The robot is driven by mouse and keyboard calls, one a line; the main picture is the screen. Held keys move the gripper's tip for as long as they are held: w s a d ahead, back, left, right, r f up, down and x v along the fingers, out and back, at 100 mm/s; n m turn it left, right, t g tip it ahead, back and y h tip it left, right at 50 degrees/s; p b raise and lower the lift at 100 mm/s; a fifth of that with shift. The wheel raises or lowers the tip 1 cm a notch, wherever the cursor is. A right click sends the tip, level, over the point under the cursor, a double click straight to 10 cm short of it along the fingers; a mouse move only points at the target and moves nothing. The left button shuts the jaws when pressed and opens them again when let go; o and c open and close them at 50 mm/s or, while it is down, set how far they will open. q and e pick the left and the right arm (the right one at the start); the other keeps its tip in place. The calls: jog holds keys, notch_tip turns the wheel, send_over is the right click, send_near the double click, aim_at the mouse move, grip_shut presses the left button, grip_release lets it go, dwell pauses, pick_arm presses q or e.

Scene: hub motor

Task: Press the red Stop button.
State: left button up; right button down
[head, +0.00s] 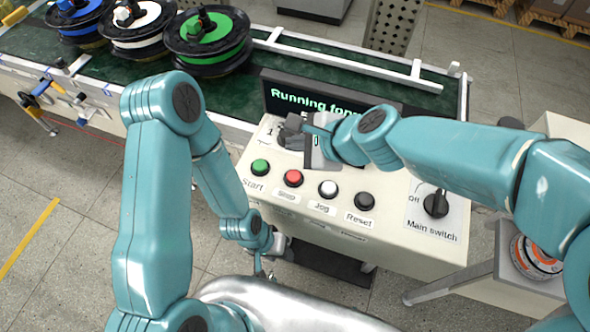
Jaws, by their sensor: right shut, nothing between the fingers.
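The red Stop button (293,178) sits on the sloped cream control panel (400,235), second from the left in a row of buttons. Its label below is partly legible. My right gripper (287,131) is shut and empty. It is over the upper left of the panel, just behind the red button in the picture, and appears apart from it. My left gripper (262,270) hangs low in front of the panel, small and partly hidden, so its fingers are unclear.
A green Start button (260,167), white Jog button (328,188) and black Reset button (364,201) share the row. The Main switch (436,204) is at right. A screen (310,98) reading "Running" stands behind, partly covered by my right arm. A conveyor (330,72) carries spools.

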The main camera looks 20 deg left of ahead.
jog(key=b, duration=0.8)
send_over(297, 178)
notch_tip(297, 178, down, 8)
jog(key=shift+a+r, duration=0.1)
jog(key=shift+r, duration=0.05)
jog(key=shift+s+f, duration=0.15)
jog(key=shift+f, duration=0.2)
jog(key=shift+f+b, duration=0.15)
jog(key=shift+b, duration=0.15)
jog(key=shift+w, duration=0.25)
jog(key=shift+s, duration=0.1)
jog(key=shift+s, duration=0.1)
